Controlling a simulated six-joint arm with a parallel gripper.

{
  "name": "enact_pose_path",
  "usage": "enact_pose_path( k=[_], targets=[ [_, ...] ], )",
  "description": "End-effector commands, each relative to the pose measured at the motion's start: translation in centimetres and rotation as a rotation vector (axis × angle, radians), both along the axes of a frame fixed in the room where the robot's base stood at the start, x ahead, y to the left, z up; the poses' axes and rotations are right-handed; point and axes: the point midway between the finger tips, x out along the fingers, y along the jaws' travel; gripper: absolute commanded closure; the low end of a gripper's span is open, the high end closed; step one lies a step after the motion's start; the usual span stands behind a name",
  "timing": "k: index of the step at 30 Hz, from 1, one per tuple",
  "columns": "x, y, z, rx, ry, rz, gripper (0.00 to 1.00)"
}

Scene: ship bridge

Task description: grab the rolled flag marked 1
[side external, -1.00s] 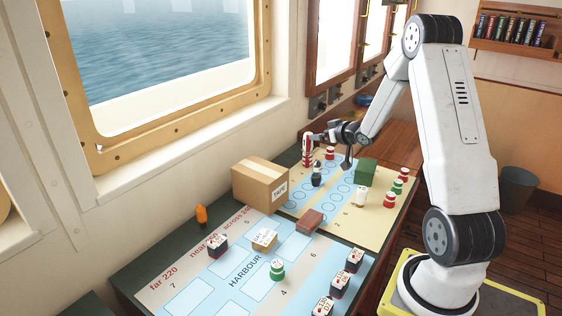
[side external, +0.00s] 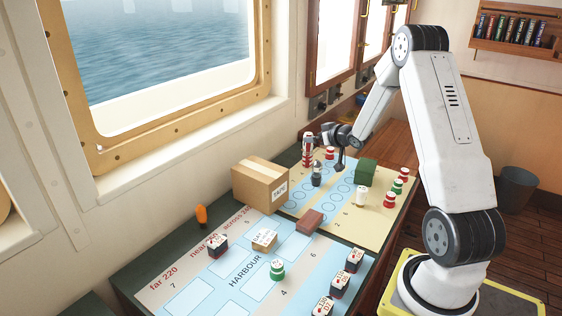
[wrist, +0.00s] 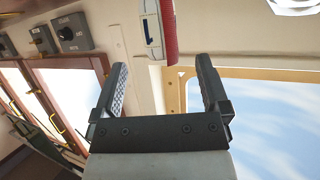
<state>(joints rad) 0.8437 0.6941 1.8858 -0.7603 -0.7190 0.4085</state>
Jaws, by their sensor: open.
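A tall, upright red-and-white roll (side external: 308,152) stands at the far left of the board in the side view. In the wrist view, a red-and-white piece with a blue patch (wrist: 153,30) shows beyond the fingertips, near the middle; it looks like the same roll, and its number cannot be read surely. My gripper (side external: 331,150) is just right of the roll, pointing towards the window side. In the wrist view, my gripper (wrist: 161,66) is open with nothing between its fingers.
A dark small figure (side external: 317,174) and a red-and-white striped piece (side external: 330,153) stand close to my gripper. A cardboard box (side external: 258,184), a green block (side external: 366,171) and several striped pieces are nearby. The window wall rises behind the board.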

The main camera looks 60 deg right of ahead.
Motion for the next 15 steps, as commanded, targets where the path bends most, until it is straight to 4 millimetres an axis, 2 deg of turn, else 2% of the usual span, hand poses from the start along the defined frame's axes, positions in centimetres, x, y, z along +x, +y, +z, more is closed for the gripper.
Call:
enact_pose_path(
  k=[15],
  targets=[
    [3.7, -1.2, -1.9, 0.001, 0.001, 0.001, 0.04]
  ],
)
